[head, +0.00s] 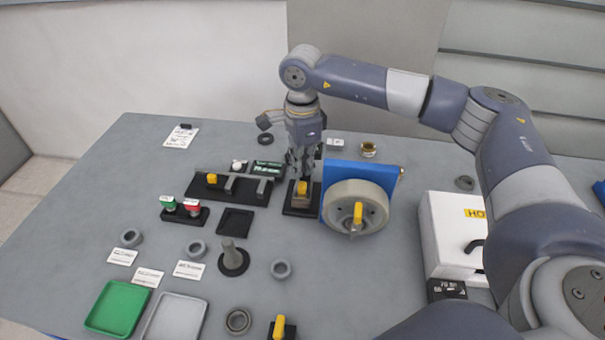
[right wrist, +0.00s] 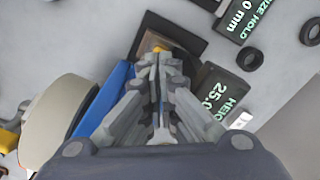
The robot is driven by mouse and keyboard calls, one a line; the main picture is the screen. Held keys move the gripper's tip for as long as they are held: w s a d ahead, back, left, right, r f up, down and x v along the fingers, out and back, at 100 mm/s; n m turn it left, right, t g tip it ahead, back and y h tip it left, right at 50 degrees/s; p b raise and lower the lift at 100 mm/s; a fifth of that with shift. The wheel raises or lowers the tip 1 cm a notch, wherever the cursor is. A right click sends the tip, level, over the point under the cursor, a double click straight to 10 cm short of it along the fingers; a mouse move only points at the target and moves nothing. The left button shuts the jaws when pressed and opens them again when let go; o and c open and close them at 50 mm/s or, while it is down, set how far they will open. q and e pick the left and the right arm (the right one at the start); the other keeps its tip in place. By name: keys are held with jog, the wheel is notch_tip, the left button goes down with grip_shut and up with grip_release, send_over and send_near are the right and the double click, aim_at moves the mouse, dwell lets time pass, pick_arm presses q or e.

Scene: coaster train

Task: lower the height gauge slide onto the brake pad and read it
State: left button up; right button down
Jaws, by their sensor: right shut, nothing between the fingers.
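My right gripper (head: 301,176) points down, shut and empty, over a small black base (head: 290,211) with a yellow-topped part (head: 302,188). In the right wrist view the fingertips (right wrist: 159,62) are beside the yellow part (right wrist: 174,51) and a brown pad-like piece (right wrist: 151,42) on the base. I cannot tell whether the fingers touch the yellow part. The gauge's slide and column are mostly hidden behind the gripper. My left gripper is not in view.
A blue block (head: 340,172) with a large grey wheel (head: 357,206) stands close right of the gripper. A black fixture rail (head: 228,189) and a "SIZE HOLD" display (right wrist: 240,18) are nearby. A white box (head: 447,240) stands farther right. Trays (head: 119,307) lie front left.

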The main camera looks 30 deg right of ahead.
notch_tip(320, 180, up, 5)
jog(key=p, duration=0.2)
jog(key=shift+r+p, duration=0.15)
jog(key=shift+p, duration=0.15)
dwell(0.5)
